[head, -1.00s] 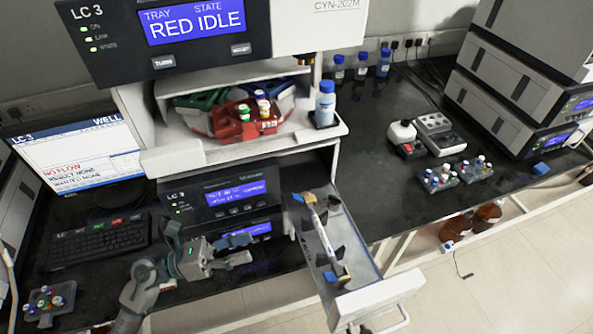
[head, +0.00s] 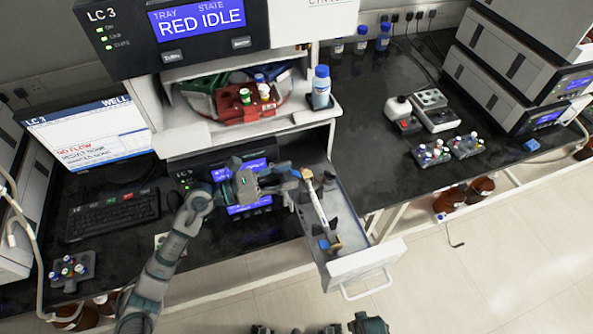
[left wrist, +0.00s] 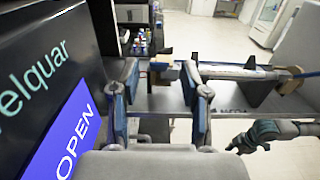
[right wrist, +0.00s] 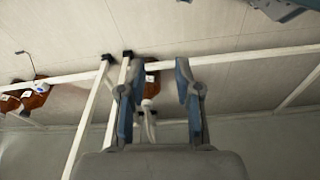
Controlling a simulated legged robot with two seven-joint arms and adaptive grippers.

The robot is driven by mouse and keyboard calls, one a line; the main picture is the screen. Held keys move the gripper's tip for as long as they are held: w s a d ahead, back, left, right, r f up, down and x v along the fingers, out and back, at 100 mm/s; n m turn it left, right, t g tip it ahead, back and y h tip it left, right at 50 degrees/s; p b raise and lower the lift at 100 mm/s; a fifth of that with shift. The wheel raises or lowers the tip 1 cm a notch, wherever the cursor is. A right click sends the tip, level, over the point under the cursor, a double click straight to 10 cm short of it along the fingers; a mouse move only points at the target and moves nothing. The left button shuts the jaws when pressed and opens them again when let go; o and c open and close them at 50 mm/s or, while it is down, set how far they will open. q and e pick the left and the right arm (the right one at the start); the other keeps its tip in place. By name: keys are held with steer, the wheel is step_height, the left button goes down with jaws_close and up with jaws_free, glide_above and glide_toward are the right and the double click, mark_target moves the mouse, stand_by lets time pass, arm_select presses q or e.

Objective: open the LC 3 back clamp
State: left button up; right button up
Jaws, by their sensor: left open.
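The LC 3 drawer (head: 345,262) is pulled out, with a pale column (head: 318,204) lying along it. Dark clamp flaps stand beside the column, and a dark flap (head: 333,222) shows near its middle. My left gripper (head: 294,184) is at the drawer's back left edge, by the column's back end. My right gripper (right wrist: 155,98) is open and empty, above the floor.
The LC 3 display module (head: 172,28) and a shelf with a red tray (head: 247,108) and a blue-capped bottle (head: 321,88) stand above the drawer. The keyboard (head: 112,213) is at left. The bench right of the drawer has free room nearby.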

mark_target(301, 176)
arm_select(q)
steer(key=shift+w+d, duration=0.25)
steer(key=shift+d, duration=0.35)
steer(key=shift+w+d, duration=0.2)
steer(key=shift+w, duration=0.05)
arm_select(e)
steer(key=shift+a+f, duration=0.35)
steer(key=shift+a, duration=0.1)
arm_select(q)
steer(key=shift+d, duration=0.1)
steer(key=shift+d, duration=0.25)
jaws_close()
arm_select(e)
steer(key=shift+s+d, duration=0.1)
steer(key=shift+d, duration=0.15)
